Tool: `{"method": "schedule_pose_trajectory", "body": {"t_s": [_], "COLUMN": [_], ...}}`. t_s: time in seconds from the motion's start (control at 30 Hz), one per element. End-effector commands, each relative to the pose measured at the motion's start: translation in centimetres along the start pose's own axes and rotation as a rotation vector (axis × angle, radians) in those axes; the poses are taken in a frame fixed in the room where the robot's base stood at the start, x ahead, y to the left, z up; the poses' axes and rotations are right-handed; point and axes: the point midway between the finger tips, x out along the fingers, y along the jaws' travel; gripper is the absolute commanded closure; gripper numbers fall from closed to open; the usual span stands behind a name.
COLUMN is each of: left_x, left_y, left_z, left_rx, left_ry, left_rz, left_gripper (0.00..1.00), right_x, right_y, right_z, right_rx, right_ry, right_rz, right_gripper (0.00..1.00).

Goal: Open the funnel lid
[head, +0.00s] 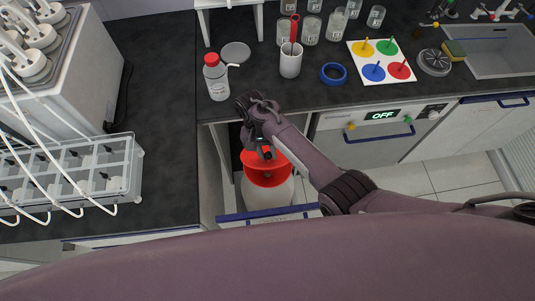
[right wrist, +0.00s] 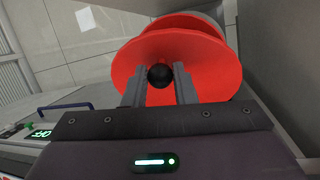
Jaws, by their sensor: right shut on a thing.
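A red funnel (head: 267,172) sits on a whitish container (head: 268,194) in the open space below the counter. In the right wrist view the red round funnel lid (right wrist: 215,60) lies just ahead of my right gripper (right wrist: 160,82), with another red disc edge behind it. The two fingers of my right gripper (head: 268,152) are closed around a dark round knob (right wrist: 160,76) at the lid. How far the lid is raised is hard to tell. My left gripper is not in view.
A blue-handled drawer front (head: 270,214) stands before the container. A red-capped bottle (head: 216,80) stands on the counter above. A beaker with a red tool (head: 290,62), a blue ring (head: 333,74) and a coloured-dot board (head: 382,84) are further right. Cabinet walls flank the container closely.

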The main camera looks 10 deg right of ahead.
Motion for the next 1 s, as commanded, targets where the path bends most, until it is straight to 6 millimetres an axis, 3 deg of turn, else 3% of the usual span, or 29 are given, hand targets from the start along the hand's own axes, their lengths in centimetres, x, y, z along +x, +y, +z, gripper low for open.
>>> {"method": "schedule_pose_trajectory", "body": {"t_s": [0.37, 0.4, 0.53, 0.83, 1.0], "left_x": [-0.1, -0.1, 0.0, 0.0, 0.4], "left_y": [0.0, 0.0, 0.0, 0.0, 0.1], "left_z": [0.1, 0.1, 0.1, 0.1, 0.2], "left_rx": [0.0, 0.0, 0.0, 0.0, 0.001], "left_ry": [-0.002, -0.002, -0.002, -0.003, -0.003], "left_rz": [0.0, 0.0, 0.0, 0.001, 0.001], "left_gripper": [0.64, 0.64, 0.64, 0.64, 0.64], "right_x": [-0.4, -0.4, -0.3, -0.3, -2.2], "right_y": [0.0, 0.0, 0.0, 0.0, -0.1], "right_z": [-0.2, -0.2, -0.2, -0.1, -0.2], "right_rx": [0.002, 0.002, 0.001, 0.001, 0.0], "right_ry": [0.006, 0.006, 0.005, 0.003, 0.006], "right_rz": [-0.002, -0.002, -0.002, -0.001, -0.004], "right_gripper": [1.0, 0.7, 0.54, 0.54, 0.54]}}
